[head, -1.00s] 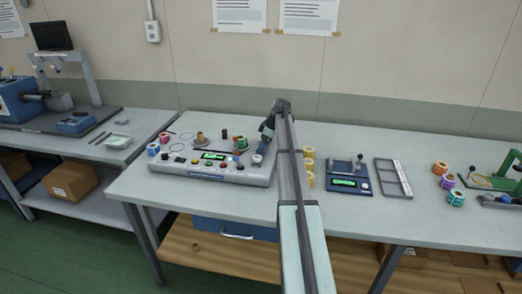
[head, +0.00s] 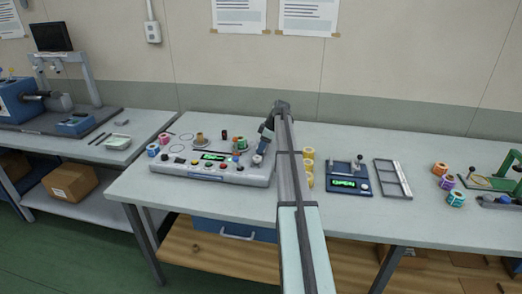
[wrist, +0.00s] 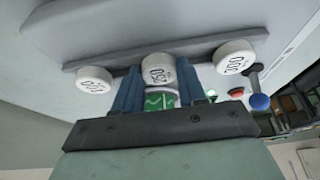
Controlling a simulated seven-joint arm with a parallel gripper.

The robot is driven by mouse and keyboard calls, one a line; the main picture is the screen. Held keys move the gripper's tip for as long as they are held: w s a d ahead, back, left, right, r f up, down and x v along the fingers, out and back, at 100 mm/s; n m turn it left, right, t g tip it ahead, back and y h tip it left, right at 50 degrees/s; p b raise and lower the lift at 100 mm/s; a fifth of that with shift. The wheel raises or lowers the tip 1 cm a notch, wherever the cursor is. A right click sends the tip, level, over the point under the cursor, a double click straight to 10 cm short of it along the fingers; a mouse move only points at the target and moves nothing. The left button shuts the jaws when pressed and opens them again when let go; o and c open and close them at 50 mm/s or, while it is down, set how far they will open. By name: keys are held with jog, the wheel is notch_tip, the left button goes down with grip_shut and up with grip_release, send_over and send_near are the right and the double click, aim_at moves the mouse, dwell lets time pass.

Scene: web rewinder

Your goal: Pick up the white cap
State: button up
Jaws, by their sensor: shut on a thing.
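In the wrist view, a round white cap (wrist: 158,69) with dark digits on its face sits between the two blue fingers of my gripper (wrist: 160,78). The gripper is shut on it. A green and white piece (wrist: 160,98) shows between the fingers, nearer the palm; I cannot tell what it belongs to. Similar white round pieces with digits flank it at the left (wrist: 93,80) and right (wrist: 235,57), along a grey bar. In the head view my gripper (head: 265,137) is at the right end of the grey control console (head: 225,176), and the cap is too small to make out.
A red button (wrist: 236,92) and a blue-knobbed lever (wrist: 260,102) are close on the right. Yellow rolls (head: 308,165) stand just right of my arm. A blue device (head: 348,181) and grey frame (head: 393,178) lie further right. Free tabletop lies between the frame and the coloured rolls (head: 447,183).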

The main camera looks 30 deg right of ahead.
notch_tip(320, 180, up, 10)
dwell(0.6)
jog(key=o, duration=0.4)
jog(key=shift+w, duration=0.1)
jog(key=shift+c, duration=1.4)
jog(key=shift+w+a+f, duration=0.45)
jog(key=shift+w+a, duration=0.5)
jog(key=shift+w, duration=0.45)
jog(key=shift+w+a+f, duration=0.45)
jog(key=shift+w+a, duration=0.5)
jog(key=shift+w, duration=0.4)
jog(key=shift+w+a+f, duration=0.45)
jog(key=shift+w+a, duration=0.5)
jog(key=shift+w, duration=0.45)
